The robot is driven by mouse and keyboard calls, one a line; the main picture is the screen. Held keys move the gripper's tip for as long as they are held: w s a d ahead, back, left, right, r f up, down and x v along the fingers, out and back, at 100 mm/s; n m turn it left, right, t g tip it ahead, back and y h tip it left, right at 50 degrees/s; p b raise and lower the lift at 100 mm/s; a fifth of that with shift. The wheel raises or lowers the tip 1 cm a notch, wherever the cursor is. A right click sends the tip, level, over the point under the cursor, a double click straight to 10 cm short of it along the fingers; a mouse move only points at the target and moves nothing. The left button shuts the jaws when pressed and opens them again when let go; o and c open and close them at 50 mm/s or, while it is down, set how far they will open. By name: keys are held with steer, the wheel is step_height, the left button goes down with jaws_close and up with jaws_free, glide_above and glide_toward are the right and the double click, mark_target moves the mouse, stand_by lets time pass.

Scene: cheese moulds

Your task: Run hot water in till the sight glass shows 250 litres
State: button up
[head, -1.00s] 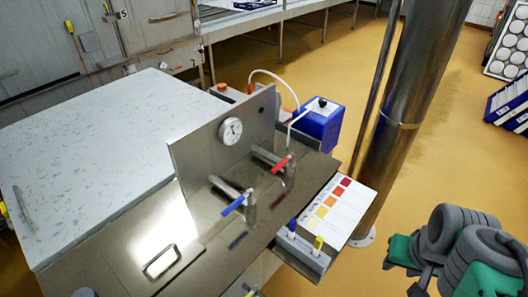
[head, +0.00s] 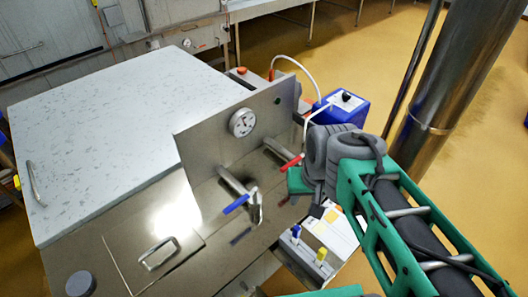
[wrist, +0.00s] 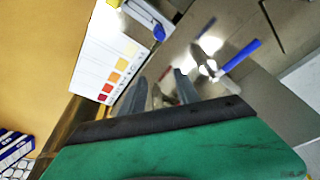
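The red-handled tap (head: 292,162) sticks out of the upright steel panel, with my arm close on its right. The blue-handled tap (head: 235,204) is to its left and nearer. A round white dial gauge (head: 242,122) is on the panel. In the wrist view, my gripper (wrist: 163,88) has its two fingers apart with nothing held. In the head view the fingertips are mostly hidden by my wrist. I cannot make out a sight glass or water level.
A pale lidded vat (head: 120,120) fills the left. A blue container (head: 343,110) with a white hose stands behind the panel. A colour chart (head: 338,232) and a steel holder with blue and yellow items (head: 308,252) are below my arm. A thick steel column (head: 450,80) stands right.

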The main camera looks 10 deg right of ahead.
steer(key=w+d+r+m+p, duration=0.1)
steer(key=w+r+m+p, duration=0.3)
steer(key=w, duration=0.5)
steer(key=m+g+y+p, duration=0.1)
steer(key=m+p, duration=0.1)
steer(key=m, duration=0.4)
glide_toward(292, 161)
steer(key=f, duration=0.1)
steer(key=x, duration=0.7)
steer(key=shift+a+f+p, duration=0.1)
steer(key=shift+f+p, duration=0.1)
steer(key=shift+p, duration=0.2)
steer(key=shift+c, duration=0.5)
jaws_close()
steer(key=shift+r, duration=0.15)
